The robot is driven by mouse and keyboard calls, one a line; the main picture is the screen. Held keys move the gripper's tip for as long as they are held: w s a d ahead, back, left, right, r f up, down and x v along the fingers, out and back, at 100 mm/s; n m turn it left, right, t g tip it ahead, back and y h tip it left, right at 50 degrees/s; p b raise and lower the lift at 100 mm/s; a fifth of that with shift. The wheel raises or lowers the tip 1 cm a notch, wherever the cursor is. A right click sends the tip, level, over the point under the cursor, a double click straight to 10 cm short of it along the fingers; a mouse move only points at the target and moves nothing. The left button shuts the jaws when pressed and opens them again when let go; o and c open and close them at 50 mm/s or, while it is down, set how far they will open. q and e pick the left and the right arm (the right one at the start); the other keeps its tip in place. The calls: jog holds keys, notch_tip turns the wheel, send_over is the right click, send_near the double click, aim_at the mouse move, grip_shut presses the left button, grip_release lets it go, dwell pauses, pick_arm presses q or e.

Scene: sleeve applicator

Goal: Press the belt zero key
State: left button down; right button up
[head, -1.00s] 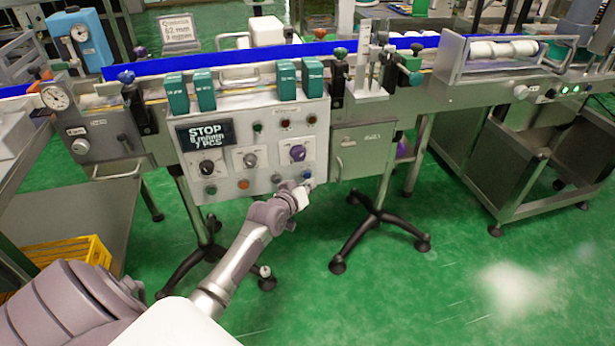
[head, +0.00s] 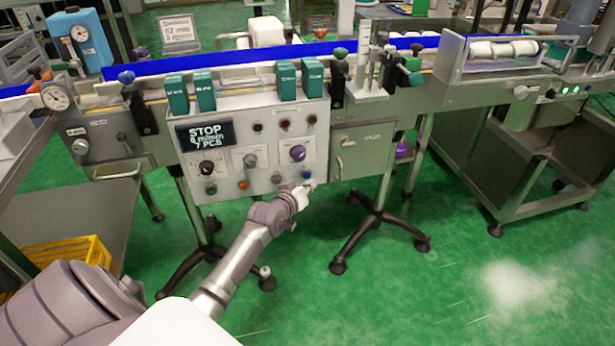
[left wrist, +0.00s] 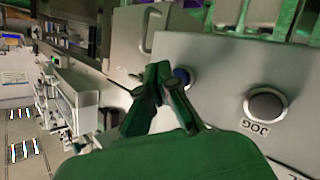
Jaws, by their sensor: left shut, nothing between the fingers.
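The control panel (head: 220,157) carries a black display reading STOP. A blue button (head: 307,174) sits at the right end of its bottom row. In the left wrist view the blue button (left wrist: 182,77) is partly behind my fingers and no label on it can be read. I cannot tell whether it is the belt zero key. My left gripper (head: 309,185) is shut and empty, just below and in front of the blue button. Its green fingers (left wrist: 158,75) show beside the button; contact cannot be told. My right gripper is not in view.
A grey button marked JOG (left wrist: 265,106) is beside the blue one. Knobs, including a purple one (head: 297,153), sit above the row. A grey box with a handle (head: 360,150) adjoins the panel on the right. The green floor in front is clear.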

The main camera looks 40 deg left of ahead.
pick_arm(q)
jog(key=shift+w+a, duration=0.1)
jog(key=shift+w+a, duration=0.2)
jog(key=shift+a, duration=0.05)
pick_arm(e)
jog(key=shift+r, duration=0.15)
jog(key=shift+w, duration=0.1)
